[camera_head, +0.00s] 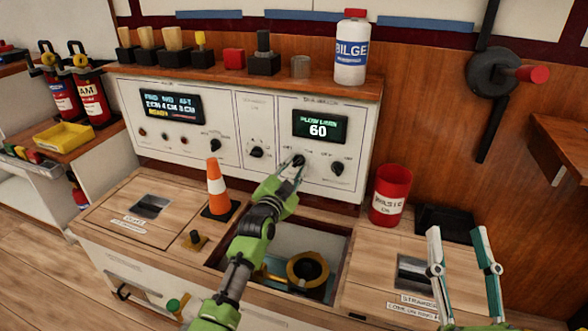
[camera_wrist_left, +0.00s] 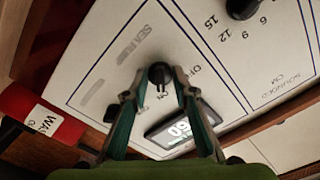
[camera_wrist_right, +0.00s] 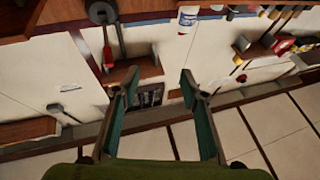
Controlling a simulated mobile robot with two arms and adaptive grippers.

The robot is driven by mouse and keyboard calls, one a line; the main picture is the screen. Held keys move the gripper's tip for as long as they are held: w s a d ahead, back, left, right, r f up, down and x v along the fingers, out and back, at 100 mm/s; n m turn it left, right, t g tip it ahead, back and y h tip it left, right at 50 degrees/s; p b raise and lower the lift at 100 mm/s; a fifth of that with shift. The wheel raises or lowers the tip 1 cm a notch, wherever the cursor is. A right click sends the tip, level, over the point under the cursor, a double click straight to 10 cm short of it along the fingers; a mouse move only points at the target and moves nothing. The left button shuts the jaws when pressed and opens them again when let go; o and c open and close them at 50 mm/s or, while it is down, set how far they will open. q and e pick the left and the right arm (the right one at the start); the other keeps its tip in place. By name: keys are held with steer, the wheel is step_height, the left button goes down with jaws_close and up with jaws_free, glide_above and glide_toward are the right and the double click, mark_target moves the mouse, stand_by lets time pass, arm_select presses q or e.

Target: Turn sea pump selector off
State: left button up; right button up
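The sea pump selector (camera_head: 298,160) is a small black knob on the white upright panel, below the green "60" display. In the left wrist view the knob (camera_wrist_left: 159,73) sits between my left fingertips, with "SEA PUMP", "OFF" and "ON" printed around it. A pale mark on the knob seems to face "ON", but it is small. My left gripper (camera_head: 291,166) is partly closed, its tips on both sides of the knob and seemingly touching it. My right gripper (camera_head: 458,231) is open and empty above the right counter.
Other black knobs (camera_head: 256,152) (camera_head: 337,168) flank the selector. An orange cone (camera_head: 217,186) stands left of my left arm and a red waste can (camera_head: 391,195) to the right. An open hatch with a yellow ring (camera_head: 308,270) lies below. A white bilge bottle (camera_head: 351,50) stands on the shelf.

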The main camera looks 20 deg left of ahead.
arm_select(q)
jaws_close()
